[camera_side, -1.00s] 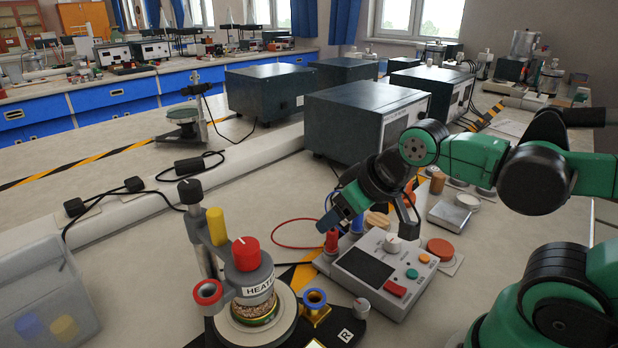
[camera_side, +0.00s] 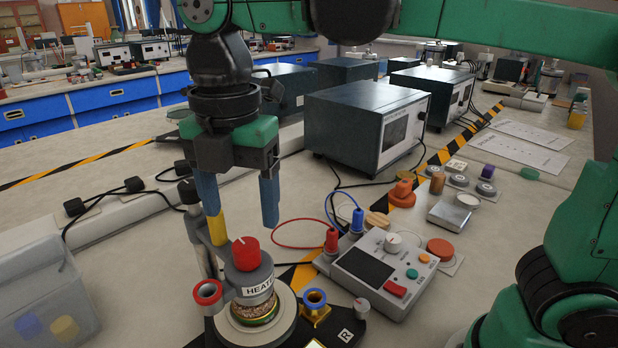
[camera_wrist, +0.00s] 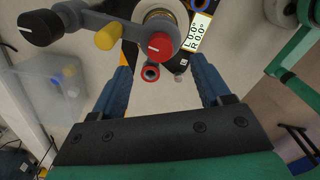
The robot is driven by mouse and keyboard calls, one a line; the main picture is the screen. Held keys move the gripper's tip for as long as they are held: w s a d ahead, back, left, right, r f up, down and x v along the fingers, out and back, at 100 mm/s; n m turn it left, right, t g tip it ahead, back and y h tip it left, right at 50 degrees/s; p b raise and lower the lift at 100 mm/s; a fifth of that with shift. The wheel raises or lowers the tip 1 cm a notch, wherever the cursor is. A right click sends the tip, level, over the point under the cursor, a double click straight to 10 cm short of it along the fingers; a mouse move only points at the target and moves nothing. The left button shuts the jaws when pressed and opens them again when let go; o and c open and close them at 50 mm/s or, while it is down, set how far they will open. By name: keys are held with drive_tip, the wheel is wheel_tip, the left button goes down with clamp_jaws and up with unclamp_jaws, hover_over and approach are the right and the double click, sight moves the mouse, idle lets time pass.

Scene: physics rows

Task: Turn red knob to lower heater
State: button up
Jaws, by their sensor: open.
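The red knob (camera_side: 246,254) sits on top of the grey heater (camera_side: 250,283), which carries a label beginning "HEAT". A white mark shows on the knob's top. My gripper (camera_side: 240,222) is open and empty, its blue fingers pointing down above and behind the knob in the side view. In the wrist view the red knob (camera_wrist: 160,45) lies ahead of and between the two spread fingers of my gripper (camera_wrist: 162,72), apart from both. The fingers do not appear to touch the knob.
A yellow cylinder (camera_side: 217,228) and a black knob (camera_side: 189,191) stand close to the heater. A red-rimmed ring (camera_side: 208,293) and a blue-rimmed ring (camera_side: 315,299) flank it. A control box (camera_side: 380,270) with cables stands right. A clear bin (camera_side: 45,290) is at left.

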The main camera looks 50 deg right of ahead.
sight(246, 244)
drive_tip(key=shift+f, duration=2.75)
clamp_jaws()
